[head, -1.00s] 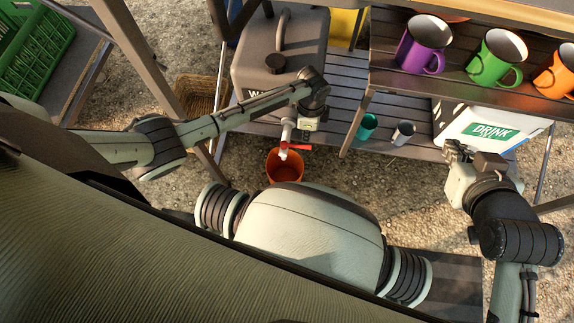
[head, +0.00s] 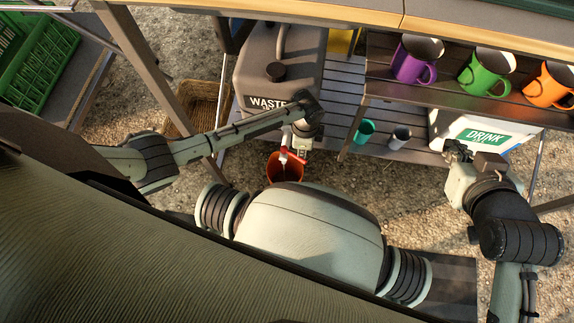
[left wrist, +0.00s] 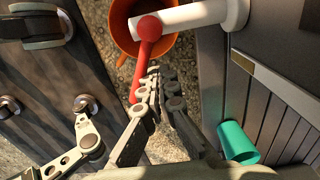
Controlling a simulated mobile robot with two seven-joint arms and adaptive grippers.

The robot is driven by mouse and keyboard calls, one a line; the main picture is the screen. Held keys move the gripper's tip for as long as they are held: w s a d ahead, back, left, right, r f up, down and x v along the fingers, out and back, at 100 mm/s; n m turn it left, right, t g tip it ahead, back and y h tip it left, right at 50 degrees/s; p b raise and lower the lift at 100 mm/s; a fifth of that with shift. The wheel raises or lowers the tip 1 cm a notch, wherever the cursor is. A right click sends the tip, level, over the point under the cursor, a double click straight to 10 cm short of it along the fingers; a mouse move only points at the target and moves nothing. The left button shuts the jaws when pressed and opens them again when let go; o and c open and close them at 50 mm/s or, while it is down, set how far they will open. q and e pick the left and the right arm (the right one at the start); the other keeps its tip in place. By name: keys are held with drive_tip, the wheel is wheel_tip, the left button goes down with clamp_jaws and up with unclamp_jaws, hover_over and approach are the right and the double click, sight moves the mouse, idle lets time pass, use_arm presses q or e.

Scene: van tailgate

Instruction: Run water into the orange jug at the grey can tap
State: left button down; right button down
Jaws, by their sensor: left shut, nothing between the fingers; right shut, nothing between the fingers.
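The grey can (head: 262,72), marked WASTE, stands on the slatted shelf. Its white tap (head: 285,138) has a red lever (head: 295,157). The orange jug (head: 283,173) is upright below the tap, with its open mouth under the spout. In the left wrist view the white spout (left wrist: 185,17) crosses over the jug (left wrist: 122,40). My left gripper (head: 301,149) is shut and empty, its fingertips (left wrist: 160,88) right beside the red lever (left wrist: 143,65); I cannot tell if they touch. No clear water stream can be made out. My right gripper (head: 457,150) is shut and empty at the right.
A white DRINK can (head: 470,130) stands on the shelf near my right gripper. A teal cup (head: 364,132) and a grey cup (head: 399,138) are on the slats. Purple, green and orange mugs (head: 414,62) stand on the upper shelf. A table leg (head: 150,70) is left of the can.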

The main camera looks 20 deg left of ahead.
use_arm(q)
drive_tip(key=s+r+p, duration=0.1)
drive_tip(key=p, duration=0.1)
drive_tip(key=s+r+p, duration=0.1)
drive_tip(key=r+p, duration=0.1)
drive_tip(key=s+r+p, duration=0.1)
drive_tip(key=p, duration=0.2)
drive_tip(key=shift+r, duration=0.4)
drive_tip(key=shift+f, duration=0.1)
idle(0.4)
drive_tip(key=s+a+p, duration=0.1)
drive_tip(key=s+a, duration=0.1)
drive_tip(key=s+a+p, duration=0.1)
drive_tip(key=s, duration=0.1)
drive_tip(key=shift+s+a+p, duration=0.3)
drive_tip(key=shift+a+p, duration=0.05)
drive_tip(key=shift+a, duration=0.05)
